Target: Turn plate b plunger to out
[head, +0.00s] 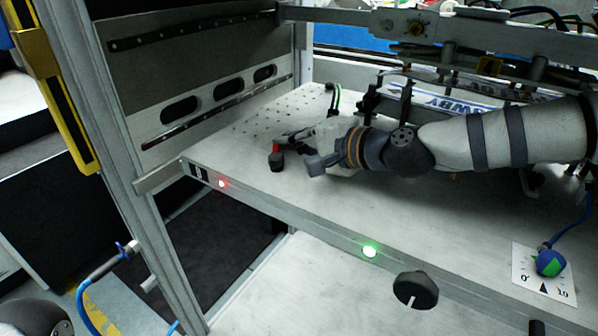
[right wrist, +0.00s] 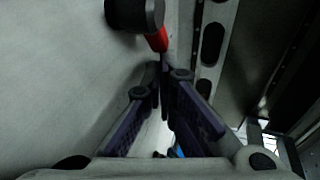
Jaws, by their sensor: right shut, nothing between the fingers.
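A plunger with a black knob (head: 277,162) and a red part stands on the light plate near its front left. The black knob (right wrist: 135,14) and red part (right wrist: 157,40) also show at the top of the right wrist view. My right gripper (head: 288,141) reaches in from the right, low over the plate, with its fingertips close beside the red part. In the right wrist view its fingers (right wrist: 164,70) come together just below the red part, shut and empty. I cannot tell whether they touch it. My left gripper is not in view.
The plate's front edge carries a red light (head: 221,184) and a green light (head: 370,251). A black knob (head: 416,289) sticks out at the front, and a blue-green dial (head: 551,263) sits at right. A slotted side wall (head: 190,95) bounds the left.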

